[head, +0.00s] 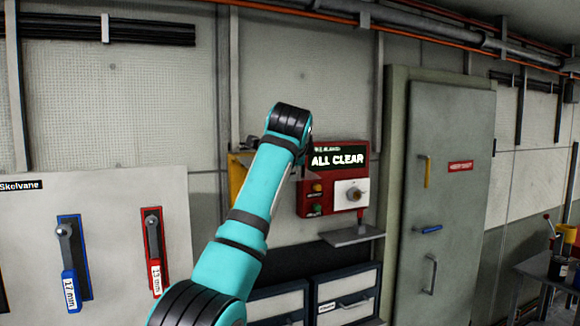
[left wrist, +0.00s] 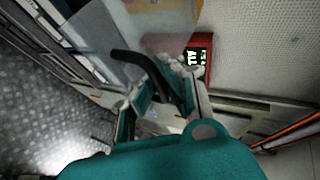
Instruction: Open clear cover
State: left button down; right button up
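The red control panel (head: 308,200) with an "ALL CLEAR" display (head: 338,160) is on the wall, right of my left arm's wrist in the head view. Its red edge and display (left wrist: 197,58) also show in the left wrist view. A pale see-through sheet (left wrist: 160,38), which looks like the clear cover, is left of the panel there. A black curved bar (left wrist: 135,60), perhaps its handle, reaches in among the fingers of my left gripper (left wrist: 158,88). Whether they touch it is unclear. My wrist hides this gripper in the head view. My right gripper is not in view.
A yellow-sided fixture (head: 237,178) is partly hidden behind my left wrist. A small shelf (head: 352,235) juts out below the panel, above drawers (head: 345,295). A grey door (head: 450,130) is to the right. A wrench board (head: 110,225) is at the left.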

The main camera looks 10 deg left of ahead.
pick_arm(q)
jog(key=c, duration=1.4)
grip_release()
jog(key=shift+s+d+r, duration=0.1)
jog(key=shift+s, duration=0.05)
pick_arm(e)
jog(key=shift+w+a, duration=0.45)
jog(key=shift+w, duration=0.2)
pick_arm(q)
jog(key=v, duration=1.2)
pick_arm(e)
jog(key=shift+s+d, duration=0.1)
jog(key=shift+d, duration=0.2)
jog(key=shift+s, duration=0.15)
